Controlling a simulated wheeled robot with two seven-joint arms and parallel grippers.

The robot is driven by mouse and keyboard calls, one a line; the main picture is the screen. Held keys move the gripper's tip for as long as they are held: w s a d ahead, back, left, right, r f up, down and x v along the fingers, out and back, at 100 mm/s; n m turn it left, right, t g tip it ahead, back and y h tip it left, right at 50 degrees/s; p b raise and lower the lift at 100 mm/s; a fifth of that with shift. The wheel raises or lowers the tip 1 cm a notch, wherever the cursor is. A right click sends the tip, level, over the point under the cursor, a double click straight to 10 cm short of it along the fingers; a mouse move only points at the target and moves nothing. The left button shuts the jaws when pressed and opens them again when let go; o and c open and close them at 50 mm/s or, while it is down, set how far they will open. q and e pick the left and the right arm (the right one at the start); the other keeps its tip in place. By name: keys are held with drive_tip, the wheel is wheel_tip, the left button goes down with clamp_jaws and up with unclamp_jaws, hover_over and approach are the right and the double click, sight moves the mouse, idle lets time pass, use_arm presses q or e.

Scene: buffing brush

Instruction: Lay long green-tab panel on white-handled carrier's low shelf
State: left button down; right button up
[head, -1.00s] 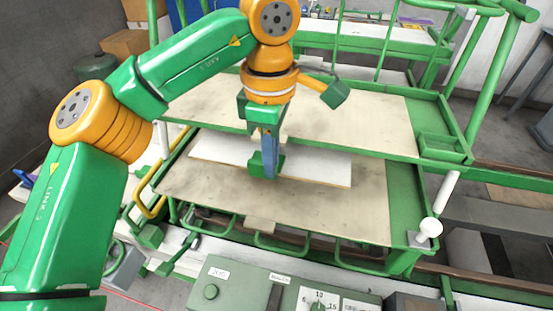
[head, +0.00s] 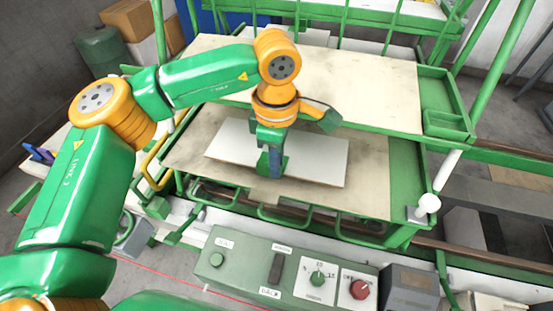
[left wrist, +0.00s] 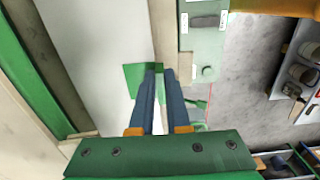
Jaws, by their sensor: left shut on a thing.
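The long white panel (head: 320,160) is over the low shelf (head: 375,180) of the green carrier, level and lengthwise along it. It lies on the shelf or just above it; I cannot tell which. Its green tab (left wrist: 135,80) is at its near edge. My left gripper (head: 275,172) points down and is shut on the tab; its two blue fingers (left wrist: 161,90) show in the left wrist view. The carrier's white handle (head: 440,185) stands at the front right corner. My right gripper is out of view.
The carrier's upper shelf (head: 370,95) lies above and behind the panel. A green tray (head: 447,124) is at its right end. A control box (head: 235,265) with knobs stands in front. Bare low-shelf surface shows left and right of the panel.

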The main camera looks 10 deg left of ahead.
use_arm(q)
drive_tip(key=shift+f, duration=0.25)
drive_tip(key=c, duration=0.9)
unclamp_jaws()
drive_tip(key=shift+r, duration=0.1)
drive_tip(key=shift+r, duration=0.1)
drive_tip(key=shift+r+p, duration=0.45)
drive_tip(key=shift+p, duration=0.1)
wheel_tip(320, 180, up, 6)
drive_tip(key=shift+r+b, duration=0.25)
drive_tip(key=shift+b, duration=0.4)
wheel_tip(320, 180, up, 6)
drive_tip(key=shift+f+p, duration=0.2)
drive_tip(key=shift+p, duration=0.3)
